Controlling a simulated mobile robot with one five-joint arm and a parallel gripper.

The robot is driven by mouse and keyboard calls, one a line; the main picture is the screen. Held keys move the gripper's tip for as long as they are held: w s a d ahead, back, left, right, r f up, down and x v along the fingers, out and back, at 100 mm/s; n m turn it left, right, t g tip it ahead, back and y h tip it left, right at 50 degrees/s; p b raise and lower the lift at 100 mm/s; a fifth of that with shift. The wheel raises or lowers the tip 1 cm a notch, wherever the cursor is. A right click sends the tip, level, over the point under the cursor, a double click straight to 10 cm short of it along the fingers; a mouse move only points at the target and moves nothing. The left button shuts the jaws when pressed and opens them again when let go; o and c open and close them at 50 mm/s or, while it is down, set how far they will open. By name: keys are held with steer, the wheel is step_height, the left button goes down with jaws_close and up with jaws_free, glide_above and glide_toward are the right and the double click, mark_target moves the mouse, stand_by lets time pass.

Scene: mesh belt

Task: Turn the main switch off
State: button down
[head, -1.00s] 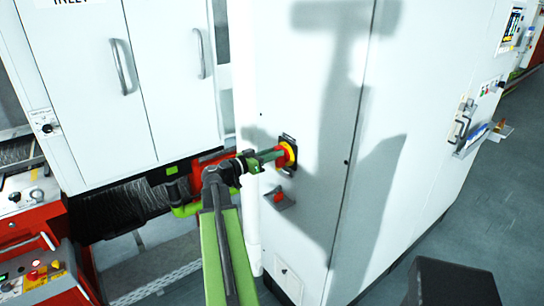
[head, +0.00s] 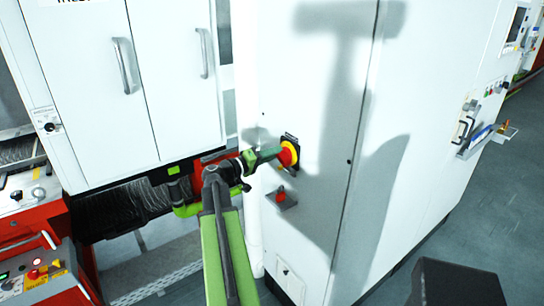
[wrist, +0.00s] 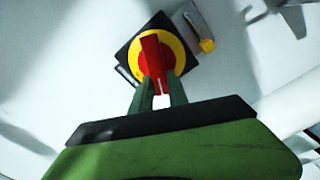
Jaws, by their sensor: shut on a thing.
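The main switch is a red handle on a yellow disc (head: 289,154) with a black square plate, on the white cabinet front. In the wrist view the red handle (wrist: 151,58) stands nearly upright in the picture, across the yellow disc (wrist: 176,52). My gripper (head: 270,155) reaches the switch from the left. Its two green fingers (wrist: 161,90) are shut on the lower part of the red handle, one on each side. The finger hides part of the switch in the head view. The lettering on the plate is too small to read.
A small grey bracket with a red piece (head: 281,195) sticks out just below the switch. White double doors (head: 165,80) with handles stand at the left, above a dark mesh belt (head: 118,208). A red control box (head: 45,272) is at the lower left. Open floor (head: 500,180) lies right.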

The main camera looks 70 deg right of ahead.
steer(key=n, duration=0.5)
steer(key=shift+w+d+f+b, duration=0.1)
steer(key=shift+d+f+b, duration=0.05)
steer(key=shift+f+b, duration=0.25)
stand_by(0.3)
steer(key=c, duration=1.3)
jaws_free()
steer(key=shift+d+f, duration=0.1)
steer(key=v, duration=1.7)
steer(key=shift+a, duration=0.3)
steer(key=shift+w, duration=0.1)
